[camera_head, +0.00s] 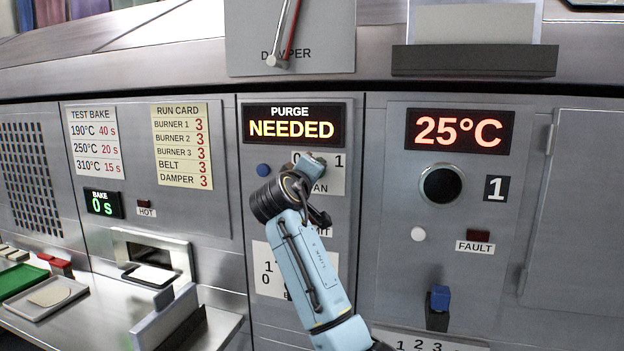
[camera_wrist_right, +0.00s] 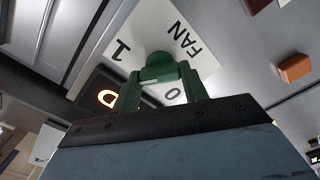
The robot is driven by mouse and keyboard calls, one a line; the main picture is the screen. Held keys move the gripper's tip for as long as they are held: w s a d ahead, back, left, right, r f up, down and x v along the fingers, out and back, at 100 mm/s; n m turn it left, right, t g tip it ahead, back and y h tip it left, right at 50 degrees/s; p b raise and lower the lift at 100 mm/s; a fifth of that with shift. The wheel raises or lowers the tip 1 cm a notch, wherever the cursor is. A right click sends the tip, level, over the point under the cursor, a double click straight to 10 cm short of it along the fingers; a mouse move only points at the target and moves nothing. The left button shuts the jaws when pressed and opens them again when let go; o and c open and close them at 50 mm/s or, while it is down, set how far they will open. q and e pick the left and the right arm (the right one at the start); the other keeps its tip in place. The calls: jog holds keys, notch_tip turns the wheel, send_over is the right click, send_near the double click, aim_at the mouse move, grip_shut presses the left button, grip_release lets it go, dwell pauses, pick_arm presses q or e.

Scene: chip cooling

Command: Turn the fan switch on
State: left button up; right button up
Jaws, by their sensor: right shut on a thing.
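The white fan plate (camera_head: 333,181) is on the middle panel below the PURGE NEEDED display, marked 0 and 1. My right gripper (camera_head: 311,166) reaches up to it and covers part of the plate. In the right wrist view, my right gripper (camera_wrist_right: 160,85) is shut on the green fan switch (camera_wrist_right: 158,62), with a finger on each side. The 0 is beside the fingers and the 1 is at the upper left of the switch. I cannot tell which mark the switch points to. My left gripper is not in view.
The PURGE NEEDED display (camera_head: 291,123) is lit just above my gripper. A blue button (camera_head: 263,170) is close to its left. The 25°C display (camera_head: 459,131) and a blue-topped lever (camera_head: 440,299) are to the right. A damper lever (camera_head: 284,40) is above.

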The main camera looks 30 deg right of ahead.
jog(key=shift+f+m, duration=0.1)
jog(key=shift+m, duration=0.5)
jog(key=o, duration=1)
jog(key=shift+a, duration=0.1)
jog(key=b+v, duration=0.1)
jog(key=v, duration=1.2)
jog(key=shift+s+b, duration=0.15)
jog(key=shift+b, duration=0.2)
